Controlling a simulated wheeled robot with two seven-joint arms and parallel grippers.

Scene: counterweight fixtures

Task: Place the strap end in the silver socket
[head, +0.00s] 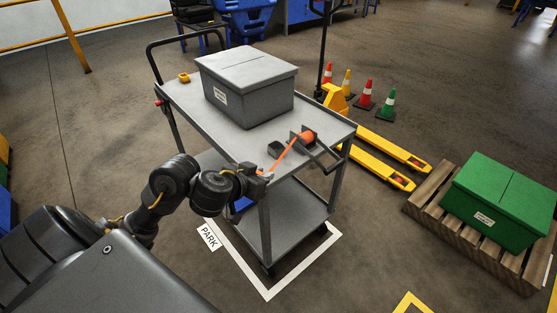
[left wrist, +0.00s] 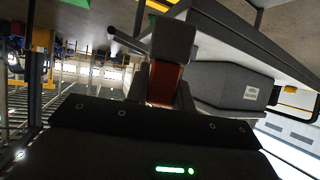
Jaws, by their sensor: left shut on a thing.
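An orange strap (head: 288,154) runs taut from an orange reel (head: 307,136) on the grey cart's near right corner, down and left to my left gripper (head: 264,174). The gripper is shut on the strap's end, just off the cart's front edge. In the left wrist view the strap (left wrist: 164,83) shows as an orange-red band between the fingers. A small dark block (head: 276,149) sits on the cart top beside the strap. I cannot make out a silver socket in either view. My right gripper is not in view.
A grey lidded box (head: 248,92) stands on the cart (head: 213,121). A metal handle frame (head: 326,155) sticks out by the reel. A yellow pallet jack (head: 385,150), cones (head: 364,96) and a green box (head: 500,200) on a pallet stand to the right.

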